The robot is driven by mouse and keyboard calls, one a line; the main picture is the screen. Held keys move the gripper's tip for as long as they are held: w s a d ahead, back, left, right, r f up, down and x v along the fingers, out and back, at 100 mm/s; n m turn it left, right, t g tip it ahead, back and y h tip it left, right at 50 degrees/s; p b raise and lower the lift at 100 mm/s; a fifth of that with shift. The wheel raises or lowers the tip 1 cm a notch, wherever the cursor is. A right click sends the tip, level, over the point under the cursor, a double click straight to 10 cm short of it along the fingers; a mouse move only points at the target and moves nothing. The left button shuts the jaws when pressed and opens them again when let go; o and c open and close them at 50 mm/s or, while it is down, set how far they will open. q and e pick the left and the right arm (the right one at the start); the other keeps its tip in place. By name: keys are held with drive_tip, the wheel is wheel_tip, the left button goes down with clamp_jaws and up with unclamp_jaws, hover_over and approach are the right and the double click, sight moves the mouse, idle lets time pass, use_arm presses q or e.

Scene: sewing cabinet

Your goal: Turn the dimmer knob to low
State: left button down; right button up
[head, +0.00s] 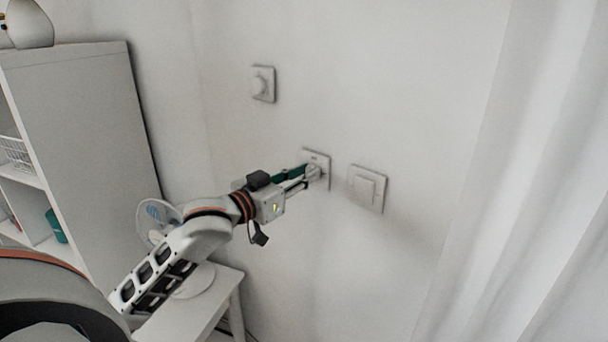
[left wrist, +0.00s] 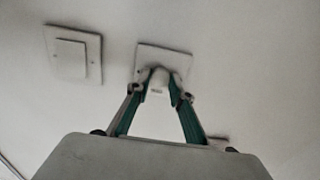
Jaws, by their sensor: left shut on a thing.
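A square white wall plate (head: 324,158) carries a small pale knob (left wrist: 158,82), taken as the dimmer knob. In the head view the fingers largely cover the knob. My left gripper (head: 310,174) reaches it from the lower left. In the left wrist view the two green-lined fingers (left wrist: 160,88) are closed on the knob's two sides, in front of the plate (left wrist: 165,57). I cannot read which setting the knob points to. My right gripper is not in view.
A rocker switch (head: 367,188) sits close to the right of the plate. Another plate with a round knob (head: 262,83) is higher up at left. A white cabinet (head: 85,110), small table (head: 190,308) and fan (head: 155,217) stand left; a curtain (head: 530,180) hangs right.

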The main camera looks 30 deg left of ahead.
use_arm(q)
drive_tip(key=c, duration=1.8)
unclamp_jaws()
drive_tip(key=shift+s+a, duration=0.2)
drive_tip(key=shift+s, duration=1.05)
drive_tip(key=shift+s+a, duration=0.15)
drive_tip(key=shift+s, duration=1.05)
drive_tip(key=shift+s+a, duration=0.2)
drive_tip(key=shift+s, duration=1.05)
drive_tip(key=s+d+f+g+y, duration=0.1)
drive_tip(key=s+f+g, duration=0.1)
drive_tip(key=f, duration=1.2)
drive_tip(key=s+d+f+g+y, duration=0.1)
drive_tip(key=f+g, duration=0.1)
drive_tip(key=f, duration=1.1)
drive_tip(key=s+d+f+g, duration=0.1)
drive_tip(key=s+d+f, duration=0.3)
drive_tip(key=f, duration=0.3)
drive_tip(key=s+d+f+m+g, duration=0.1)
drive_tip(key=s+d+f, duration=0.4)
drive_tip(key=s+f, duration=0.1)
drive_tip(key=s+d+f+m+g+h, duration=0.1)
drive_tip(key=s+d+f, duration=0.4)
drive_tip(key=f, duration=0.4)
drive_tip(key=shift+s, duration=0.15)
